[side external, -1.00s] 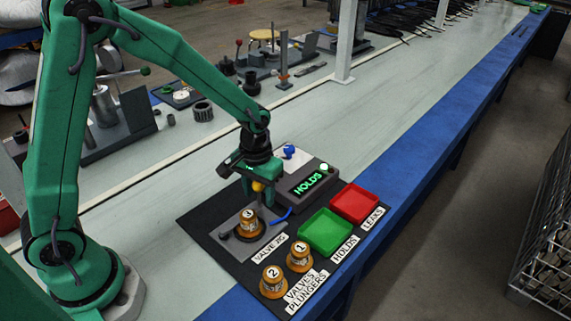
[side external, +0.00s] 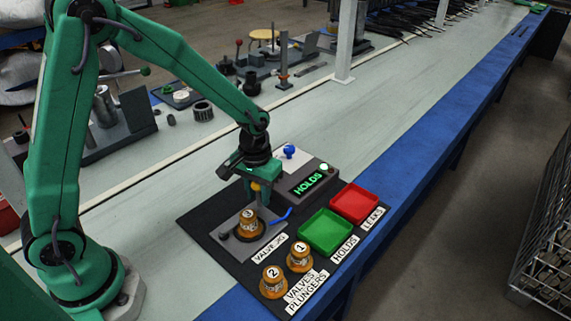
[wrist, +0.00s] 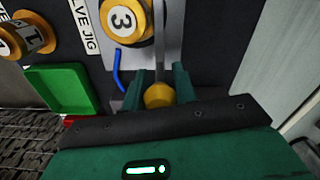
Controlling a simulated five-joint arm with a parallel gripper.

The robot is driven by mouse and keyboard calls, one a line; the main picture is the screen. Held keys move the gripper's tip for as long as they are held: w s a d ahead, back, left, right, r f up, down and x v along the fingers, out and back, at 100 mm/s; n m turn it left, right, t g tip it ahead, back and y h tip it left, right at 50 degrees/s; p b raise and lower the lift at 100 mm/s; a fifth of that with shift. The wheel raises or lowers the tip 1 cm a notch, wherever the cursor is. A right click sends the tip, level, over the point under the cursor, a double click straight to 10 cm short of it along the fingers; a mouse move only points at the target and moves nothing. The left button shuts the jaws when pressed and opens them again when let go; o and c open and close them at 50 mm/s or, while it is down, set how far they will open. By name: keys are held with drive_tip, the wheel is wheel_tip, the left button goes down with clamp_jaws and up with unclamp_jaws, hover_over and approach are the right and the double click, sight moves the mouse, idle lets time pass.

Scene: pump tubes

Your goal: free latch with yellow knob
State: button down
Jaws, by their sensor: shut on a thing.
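The yellow knob (wrist: 159,95) sits between the two fingers of my gripper (wrist: 158,88) in the wrist view. My gripper is shut on it. A grey latch bar (wrist: 158,35) runs from the knob along the valve marked 3 (wrist: 122,20), which sits in the valve jig. In the side view the knob (side external: 255,187) shows just under my gripper (side external: 260,185), behind valve 3 (side external: 248,219). The jig plate (side external: 262,242) is grey. Whether the bar touches the valve cannot be told.
The tester box (side external: 308,184) shows HOLDS in green. A blue tube (side external: 282,216) lies beside the jig. The green tray (side external: 326,232) and red tray (side external: 354,203) are empty. Valve 1 (side external: 299,257) and valve 2 (side external: 273,281) stand at the front.

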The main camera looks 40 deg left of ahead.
drive_tip(key=shift+s+a+n, duration=0.15)
drive_tip(key=shift+a+n, duration=1.05)
drive_tip(key=shift+a, duration=0.1)
drive_tip(key=s+a+n, duration=0.1)
drive_tip(key=n, duration=0.1)
drive_tip(key=s+a+n, duration=0.1)
drive_tip(key=a+n, duration=0.1)
drive_tip(key=s+a+n, duration=0.1)
drive_tip(key=a+n, duration=0.1)
drive_tip(key=shift+a, duration=0.2)
drive_tip(key=shift+s+a+n, duration=0.45)
drive_tip(key=shift+s+n, duration=0.2)
drive_tip(key=shift+n, duration=0.2)
drive_tip(key=shift+s+a+n, duration=0.45)
drive_tip(key=shift+s+n, duration=0.15)
drive_tip(key=shift+n, duration=0.25)
drive_tip(key=c, duration=1.2)
unclamp_jaws()
drive_tip(key=shift+s, duration=0.1)
wheel_tip(320, 180, up, 8)
drive_tip(key=shift+f, duration=0.1)
